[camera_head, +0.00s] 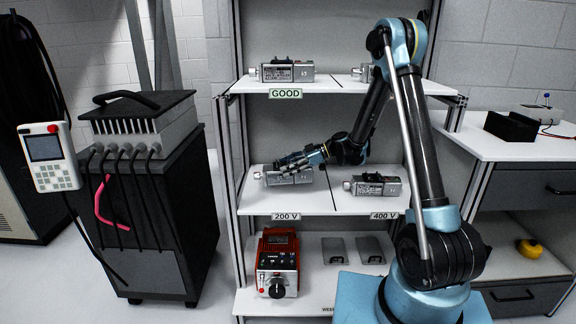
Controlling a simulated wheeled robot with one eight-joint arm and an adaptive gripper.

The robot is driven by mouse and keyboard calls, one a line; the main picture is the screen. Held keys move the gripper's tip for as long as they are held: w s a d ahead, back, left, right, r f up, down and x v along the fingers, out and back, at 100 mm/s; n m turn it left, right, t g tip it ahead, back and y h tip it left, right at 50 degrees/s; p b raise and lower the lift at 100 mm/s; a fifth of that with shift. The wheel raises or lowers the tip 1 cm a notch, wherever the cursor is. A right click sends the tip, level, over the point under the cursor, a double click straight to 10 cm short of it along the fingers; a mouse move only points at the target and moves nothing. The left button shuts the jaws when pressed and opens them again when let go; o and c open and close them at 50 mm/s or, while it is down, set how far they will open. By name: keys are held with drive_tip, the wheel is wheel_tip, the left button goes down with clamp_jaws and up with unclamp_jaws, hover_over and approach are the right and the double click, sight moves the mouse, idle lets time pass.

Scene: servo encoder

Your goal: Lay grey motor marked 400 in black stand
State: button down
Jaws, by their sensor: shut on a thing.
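My gripper (292,164) is over the left half of the middle shelf, shut on a grey motor (290,178) that lies above the 200 V label. The jaws hide part of its top, and its marking is too small to read. I cannot tell whether it still touches the shelf. Another grey motor (376,186) lies on the right half of that shelf, above the 400 V label. The black stand (510,127) is on the white bench at the right and looks empty.
The upper shelf (333,84), labelled GOOD, carries two more motors. A dark line divides the middle shelf. A grey box (541,114) with a blue-tipped lever stands behind the black stand. A red and grey device (278,262) sits on the bottom shelf. A black cabinet stands left.

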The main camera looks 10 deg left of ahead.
drive_tip(key=shift+f, duration=2.45)
drive_tip(key=c, duration=0.5)
unclamp_jaws()
drive_tip(key=shift+f, duration=0.15)
drive_tip(key=v, duration=1.7)
drive_tip(key=shift+d, duration=0.25)
